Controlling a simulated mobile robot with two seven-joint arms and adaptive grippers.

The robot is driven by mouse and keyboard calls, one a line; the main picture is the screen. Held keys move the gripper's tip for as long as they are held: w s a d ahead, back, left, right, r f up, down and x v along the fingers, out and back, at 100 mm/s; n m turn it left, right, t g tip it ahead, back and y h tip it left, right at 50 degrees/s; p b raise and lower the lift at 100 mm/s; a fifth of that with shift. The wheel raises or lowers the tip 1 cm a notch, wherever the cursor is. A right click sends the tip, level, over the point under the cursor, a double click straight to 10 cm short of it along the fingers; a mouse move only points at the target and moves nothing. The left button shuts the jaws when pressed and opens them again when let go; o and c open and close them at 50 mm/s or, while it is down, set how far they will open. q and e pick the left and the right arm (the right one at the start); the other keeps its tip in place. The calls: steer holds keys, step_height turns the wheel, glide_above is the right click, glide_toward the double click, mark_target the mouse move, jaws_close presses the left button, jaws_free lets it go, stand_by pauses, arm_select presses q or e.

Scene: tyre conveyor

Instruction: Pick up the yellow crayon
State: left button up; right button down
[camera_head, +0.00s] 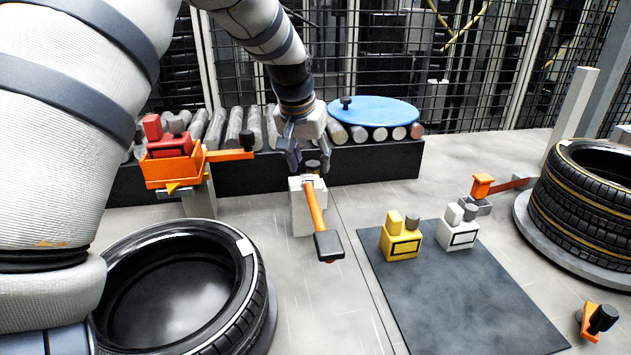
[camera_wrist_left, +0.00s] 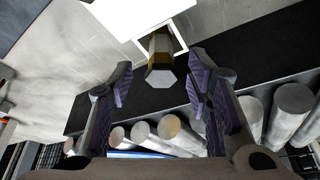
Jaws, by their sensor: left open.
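My left gripper (camera_head: 303,158) points down above a white block (camera_head: 303,222) in the head view. In the left wrist view its two purple-padded fingers (camera_wrist_left: 165,90) are apart, with nothing held. A short hexagonal piece (camera_wrist_left: 160,62) with a grey end and brownish-yellow sides stands in a white square frame (camera_wrist_left: 178,36), ahead of the fingertips and roughly centred between them. It may be the yellow crayon; its colour is dim. In the head view a small dark piece (camera_head: 313,167) shows by the gripper, partly hidden. My right gripper is not in view.
An orange-handled hammer (camera_head: 316,208) leans at the white block's front. A roller conveyor (camera_head: 235,128) with a blue disc (camera_head: 374,112) runs behind. Tyres (camera_head: 257,295) stand left and right (camera_head: 560,205). A yellow box-like item (camera_head: 400,240) and a white one (camera_head: 457,230) sit on a dark mat (camera_head: 465,300).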

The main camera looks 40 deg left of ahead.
mark_target(312, 164)
arm_select(q)
steer(key=x, duration=0.5)
steer(key=shift+w+a+b, duration=0.2)
steer(key=shift+w+b, duration=0.15)
steer(key=shift+b, duration=0.05)
steer(key=shift+w, duration=0.15)
steer(key=shift+r, duration=0.15)
steer(key=shift+c, duration=1.1)
jaws_close()
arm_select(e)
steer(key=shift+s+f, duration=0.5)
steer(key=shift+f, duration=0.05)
